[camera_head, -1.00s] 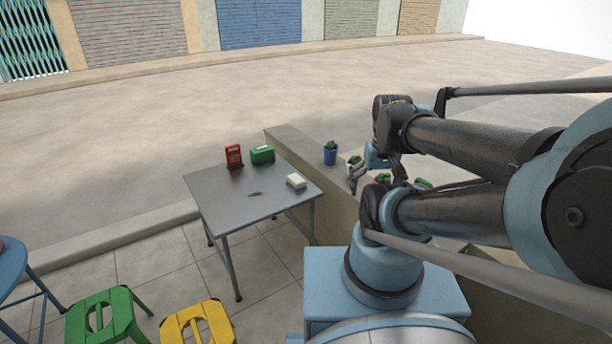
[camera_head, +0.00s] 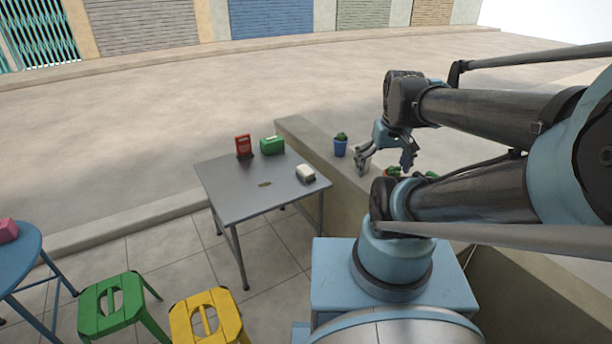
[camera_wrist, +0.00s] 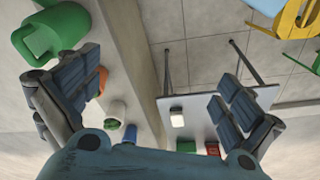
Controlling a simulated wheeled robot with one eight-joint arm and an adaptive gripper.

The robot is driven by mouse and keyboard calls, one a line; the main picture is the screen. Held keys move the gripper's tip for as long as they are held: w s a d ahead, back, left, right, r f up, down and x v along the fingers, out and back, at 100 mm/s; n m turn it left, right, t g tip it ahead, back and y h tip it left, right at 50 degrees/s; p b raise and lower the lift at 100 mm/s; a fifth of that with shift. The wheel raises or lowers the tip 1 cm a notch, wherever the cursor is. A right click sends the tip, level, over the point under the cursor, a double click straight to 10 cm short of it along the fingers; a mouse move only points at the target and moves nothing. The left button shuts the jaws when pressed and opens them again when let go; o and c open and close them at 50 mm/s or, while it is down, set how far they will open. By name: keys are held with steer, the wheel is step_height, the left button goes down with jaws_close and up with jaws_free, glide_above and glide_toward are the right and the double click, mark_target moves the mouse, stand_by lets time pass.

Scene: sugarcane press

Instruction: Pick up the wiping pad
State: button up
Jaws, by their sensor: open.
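The wiping pad appears to be the small cream-white block (camera_head: 305,173) lying near the right edge of the grey metal table (camera_head: 235,200). It also shows in the wrist view (camera_wrist: 177,117) as a white block with a dark border. My gripper (camera_head: 385,158) is open and empty, to the right of the table and above the low wall. It is clearly apart from the pad. In the wrist view my two spread fingers (camera_wrist: 155,98) stand left and right, with the pad visible beyond and between them.
A red box (camera_head: 243,146) and a green box (camera_head: 272,145) stand at the table's back. A dark mark (camera_head: 264,184) lies mid-table. Potted cacti, one in a blue pot (camera_head: 340,148), line the low wall (camera_head: 305,135). Green (camera_head: 113,300) and yellow (camera_head: 205,315) stools stand in front.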

steer(key=w+a+r+n+g+y, duration=0.1)
steer(key=w+a+r+n, duration=0.15)
steer(key=w, duration=0.35)
steer(key=w+a+r+n, duration=0.1)
steer(key=w+r+n, duration=0.2)
steer(key=w+n, duration=0.15)
steer(key=n+g+y, duration=0.2)
steer(key=n+g, duration=0.2)
steer(key=n, duration=1.2)
glide_above(306, 169)
steer(key=w+d, duration=0.3)
steer(key=d, duration=0.2)
step_height(306, 169, down, 17)
steer(key=x, duration=1.1)
steer(key=shift+w+a+f, duration=0.15)
steer(key=shift+w+a, duration=0.2)
steer(key=shift+w+x, duration=0.1)
steer(key=shift+x, duration=1.25)
steer(key=shift+w+x, duration=0.15)
steer(key=shift+x, duration=1.2)
steer(key=shift+d+f, duration=0.1)
steer(key=shift+c, duration=0.6)
steer(key=c, duration=1.1)
